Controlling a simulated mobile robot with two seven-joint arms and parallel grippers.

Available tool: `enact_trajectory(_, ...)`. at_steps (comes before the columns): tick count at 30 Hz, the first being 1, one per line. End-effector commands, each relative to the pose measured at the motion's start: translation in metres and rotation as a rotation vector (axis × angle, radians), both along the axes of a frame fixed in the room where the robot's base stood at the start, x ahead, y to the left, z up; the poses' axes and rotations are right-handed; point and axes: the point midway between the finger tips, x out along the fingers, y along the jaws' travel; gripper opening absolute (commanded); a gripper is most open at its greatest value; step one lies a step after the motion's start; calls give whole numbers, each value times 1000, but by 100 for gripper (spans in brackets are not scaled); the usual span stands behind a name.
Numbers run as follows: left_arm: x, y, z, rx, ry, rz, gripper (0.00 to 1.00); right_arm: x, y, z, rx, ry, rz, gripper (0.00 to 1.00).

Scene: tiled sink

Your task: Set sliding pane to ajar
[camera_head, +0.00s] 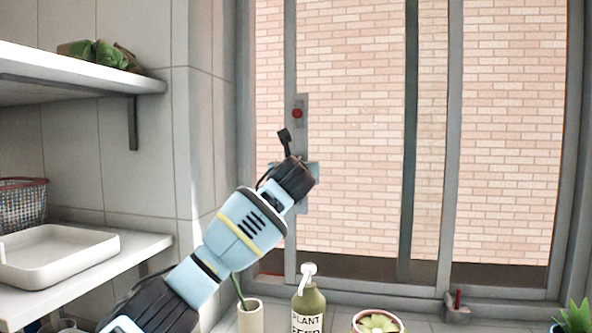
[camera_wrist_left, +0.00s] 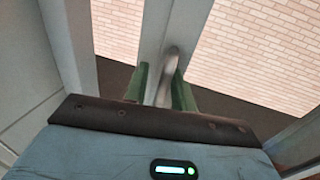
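The sliding pane's upright grey frame (camera_head: 290,50) stands in the window, with brick wall showing on both sides of it. A handle plate with a red button (camera_head: 297,113) is on this upright. My left gripper (camera_head: 290,168) is at the plate, below the button, and hides the handle in the head view. In the left wrist view, the curved grey handle (camera_wrist_left: 170,62) lies between the green fingers of my left gripper (camera_wrist_left: 162,88). It is close to the right finger, with a gap to the left finger. My right gripper is not in view.
A plant-feed bottle (camera_head: 309,306), a white pot (camera_head: 250,318) and a succulent pot (camera_head: 377,322) stand below the window. A shelf (camera_head: 80,75) and a white tray (camera_head: 55,255) are at the left. Another window upright (camera_head: 411,140) stands to the right.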

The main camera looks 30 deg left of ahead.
Motion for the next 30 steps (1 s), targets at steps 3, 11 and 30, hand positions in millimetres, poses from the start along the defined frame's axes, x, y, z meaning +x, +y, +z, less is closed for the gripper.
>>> enact_trajectory(3,0,-1,0,0,0,-1,26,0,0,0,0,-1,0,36)
enact_trajectory(11,-5,-4,0,0,0,-2,26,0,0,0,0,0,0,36)
enact_trajectory(30,-66,-31,0,0,0,-1,26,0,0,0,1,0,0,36)
